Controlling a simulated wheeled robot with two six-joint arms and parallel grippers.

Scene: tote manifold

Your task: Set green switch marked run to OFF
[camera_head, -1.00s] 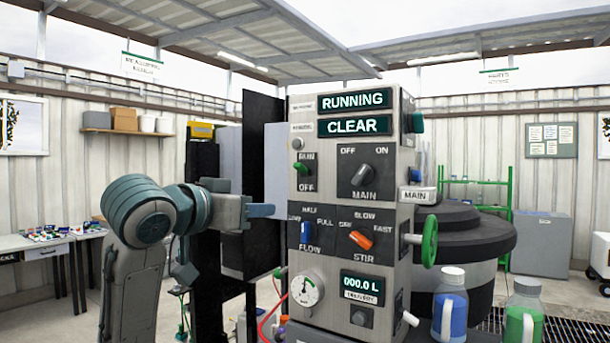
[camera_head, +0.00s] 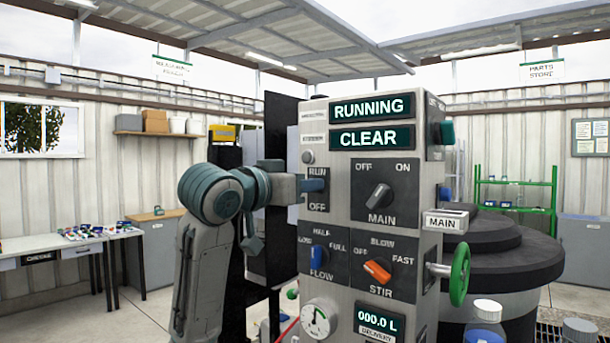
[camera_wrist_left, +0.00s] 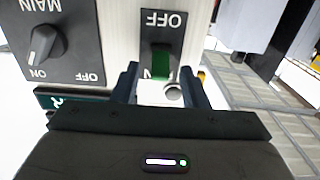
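The green RUN/OFF switch (camera_wrist_left: 161,66) shows in the left wrist view, which is upside down, with its lever toward the RUN end of its plate. My left gripper (camera_wrist_left: 160,86) is open, one finger on each side of the lever, with gaps visible. In the head view, the left gripper (camera_head: 313,186) is in front of the switch plate (camera_head: 317,206), between the RUN and OFF labels, and hides the lever. The top display (camera_head: 372,107) reads RUNNING. Contact with the lever cannot be told. My right gripper is not in view.
The grey control panel (camera_head: 342,210) also carries a MAIN knob (camera_head: 380,196), a blue FLOW lever (camera_head: 318,257) and an orange STIR knob (camera_head: 377,271). A green handwheel (camera_head: 460,275) sticks out at right. Side tables (camera_head: 50,243) stand far left.

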